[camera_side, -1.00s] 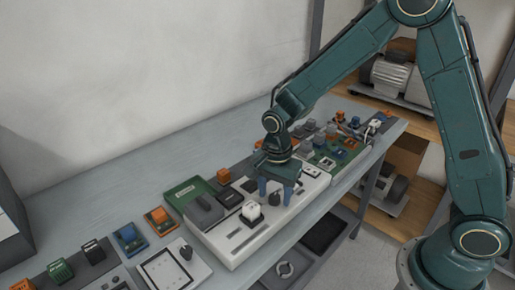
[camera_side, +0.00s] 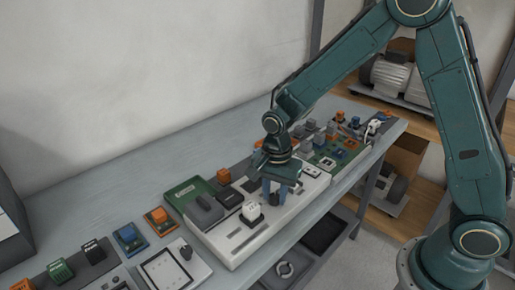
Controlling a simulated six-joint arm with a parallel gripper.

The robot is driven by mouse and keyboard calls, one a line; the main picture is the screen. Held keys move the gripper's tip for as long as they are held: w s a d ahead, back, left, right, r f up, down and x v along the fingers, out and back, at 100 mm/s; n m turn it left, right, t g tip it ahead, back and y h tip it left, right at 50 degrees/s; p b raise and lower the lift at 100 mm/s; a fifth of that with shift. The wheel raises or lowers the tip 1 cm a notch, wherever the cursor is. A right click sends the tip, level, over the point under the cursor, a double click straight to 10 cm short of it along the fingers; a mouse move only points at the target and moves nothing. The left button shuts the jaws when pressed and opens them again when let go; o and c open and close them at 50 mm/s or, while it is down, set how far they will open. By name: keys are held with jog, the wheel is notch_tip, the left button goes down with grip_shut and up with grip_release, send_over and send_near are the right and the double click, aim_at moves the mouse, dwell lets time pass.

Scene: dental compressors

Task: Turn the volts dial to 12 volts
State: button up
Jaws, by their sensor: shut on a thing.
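My gripper (camera_side: 274,193) points straight down over the long white panel (camera_side: 232,262) on the bench. A white block-like knob (camera_side: 251,211) on a dark base stands just left of the gripper on the same panel. No volts label or dial marking is readable at this size, so I cannot tell the dial's setting.
A square-framed white panel (camera_side: 172,270) is at the front left. Several small parts crowd the bench to the right. The back of the bench (camera_side: 130,185) is clear.

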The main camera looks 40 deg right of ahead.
aim_at(275, 196)
jog(key=n, duration=1.1)
dwell(0.5)
jog(key=o, duration=1)
jog(key=shift+c, duration=0.2)
jog(key=shift+r, duration=0.15)
notch_tip(275, 196, up, 14)
dwell(0.4)
